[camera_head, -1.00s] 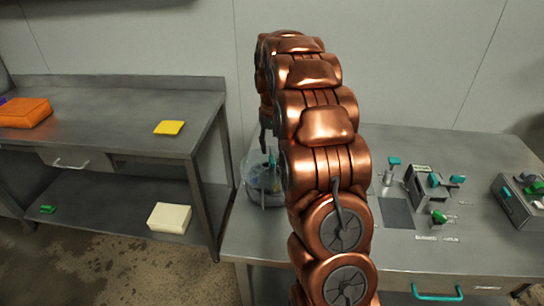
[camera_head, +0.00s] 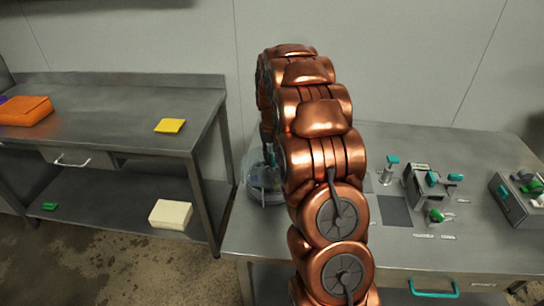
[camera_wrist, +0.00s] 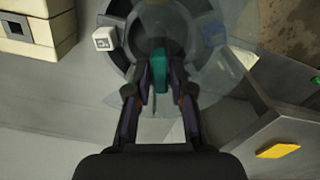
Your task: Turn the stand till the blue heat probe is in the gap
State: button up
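The round stand (camera_head: 266,190) is on the left end of the right-hand table, partly hidden by my arm, under a clear cover. In the wrist view it is a dark ring (camera_wrist: 118,10) with paler sectors. A teal upright tab (camera_wrist: 160,72) stands near its front. A dim blue piece (camera_wrist: 213,33), perhaps the heat probe, shows through the clear cover at the ring's right. A white block (camera_wrist: 104,39) is at its left. My gripper (camera_wrist: 161,72) has one finger on each side of the teal tab, seemingly with narrow gaps. I cannot make out the gap in the cover.
Right of my arm on the table are a grey fixture with teal knobs (camera_head: 420,184), a dark flat plate (camera_head: 395,210) and another grey box (camera_head: 511,204). A separate left bench holds an orange case (camera_head: 25,111) and a yellow pad (camera_head: 170,126). A floor gap separates the tables.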

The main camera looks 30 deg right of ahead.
grip_shut()
